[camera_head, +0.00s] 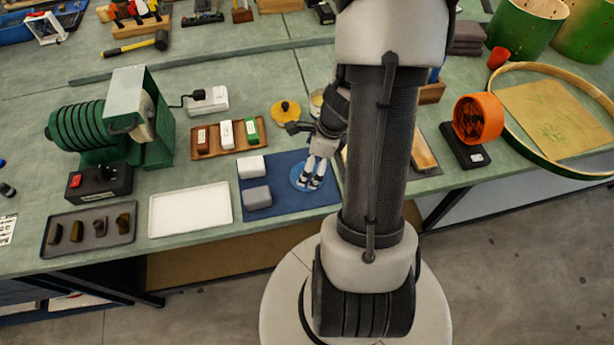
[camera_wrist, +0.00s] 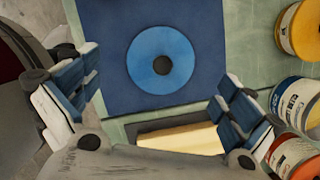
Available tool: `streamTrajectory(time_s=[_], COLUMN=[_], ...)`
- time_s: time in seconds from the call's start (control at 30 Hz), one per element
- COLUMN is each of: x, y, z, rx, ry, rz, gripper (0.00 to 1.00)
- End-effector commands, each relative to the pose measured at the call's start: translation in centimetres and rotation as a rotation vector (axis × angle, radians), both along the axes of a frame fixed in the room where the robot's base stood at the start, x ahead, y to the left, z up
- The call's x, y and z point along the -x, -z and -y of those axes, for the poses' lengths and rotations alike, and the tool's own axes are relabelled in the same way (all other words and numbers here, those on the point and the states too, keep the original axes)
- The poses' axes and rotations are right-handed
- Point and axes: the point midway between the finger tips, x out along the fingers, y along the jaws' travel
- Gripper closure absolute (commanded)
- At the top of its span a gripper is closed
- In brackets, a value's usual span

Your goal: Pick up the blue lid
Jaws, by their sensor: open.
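The blue lid (camera_wrist: 145,70) is a round blue disc with a dark knob (camera_wrist: 162,65) at its middle. It lies flat on a dark blue mat (camera_wrist: 95,40). In the head view the lid (camera_head: 297,176) shows on the right part of the mat (camera_head: 272,168), partly hidden by my gripper. My gripper (camera_head: 311,183) hangs over the lid in that view. In the wrist view my gripper (camera_wrist: 160,105) has its two fingers wide apart and nothing between them. The lid lies beyond the fingertips, and I cannot tell the height gap.
A white block (camera_head: 251,166) and a grey block (camera_head: 257,197) lie on the mat's left side. A yellow lid (camera_head: 286,112) is behind it. Cans (camera_wrist: 300,100) stand at the right in the wrist view. A white tray (camera_head: 190,210) is left of the mat.

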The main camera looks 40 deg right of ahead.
Motion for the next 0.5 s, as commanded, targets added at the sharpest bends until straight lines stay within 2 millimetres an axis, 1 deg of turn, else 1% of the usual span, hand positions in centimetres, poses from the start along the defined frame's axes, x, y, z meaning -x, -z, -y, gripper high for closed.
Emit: streamTrajectory(time_s=[0.2,0.3,0.37,0.5], x=[-0.8,-1.1,-1.1,-1.2], y=[3.4,4.6,4.9,4.7], z=[0.0,-0.3,-0.3,-0.3], rx=[-0.001,-0.002,-0.001,0.0], ry=[-0.001,-0.001,-0.001,-0.001], rz=[-0.001,-0.001,0.0,0.0], gripper=[0.0,0.0,0.0,0.0])
